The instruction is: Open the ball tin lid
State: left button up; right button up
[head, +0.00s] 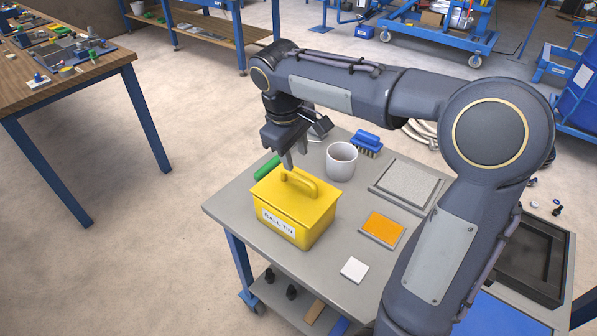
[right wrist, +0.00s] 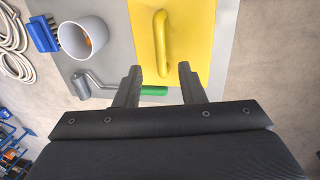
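The yellow ball tin (head: 314,228) stands on the grey workbench with its lid (head: 318,203) closed. An arched yellow handle (head: 300,181) rises from the lid. My right gripper (head: 294,159) points down over the back of the tin, close to the handle. In the right wrist view the right gripper (right wrist: 159,68) is open and empty. There the near end of the lid handle (right wrist: 162,45) shows between its fingertips. Whether the fingers touch the handle I cannot tell. My left gripper is not in view.
A roller with a green grip (right wrist: 154,90) lies behind the tin. A white mug (head: 341,164) and a blue brush (head: 367,139) stand behind right. An orange pad (head: 382,228), a grey tray (head: 405,183) and a white square (head: 354,269) lie right of the tin.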

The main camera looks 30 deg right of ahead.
aim_at(300, 176)
jog(key=f, duration=0.4)
jog(key=d+f, duration=0.1)
jog(key=f, duration=0.1)
jog(key=shift+w+d+f, duration=0.1)
jog(key=shift+w+f, duration=0.05)
jog(key=shift+f, duration=0.1)
grip_shut()
